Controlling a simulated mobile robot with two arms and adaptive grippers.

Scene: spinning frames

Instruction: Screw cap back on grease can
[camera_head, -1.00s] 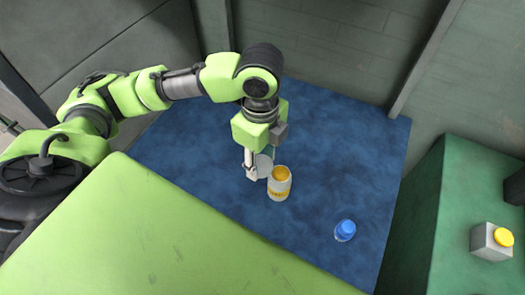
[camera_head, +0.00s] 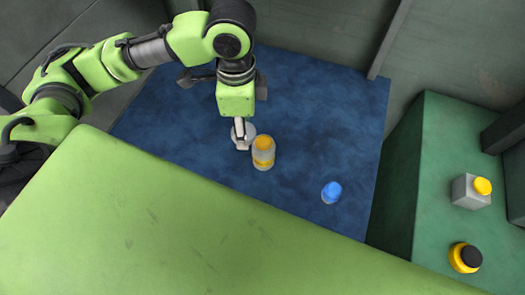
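My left gripper (camera_head: 240,146) points down just left of the can. A pale, round, disc-like thing (camera_head: 249,129) shows at its fingertips, partly hidden by them; it may be the cap. I cannot tell whether the fingers are shut on it, or whether it touches the can. My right gripper is not in view.
A small blue-topped container (camera_head: 331,192) stands to the right of the can. A green ledge (camera_head: 435,180) at the right carries a grey box with a yellow button (camera_head: 468,192) and a yellow round thing with a black top (camera_head: 465,257). A light-green surface (camera_head: 150,225) fills the front.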

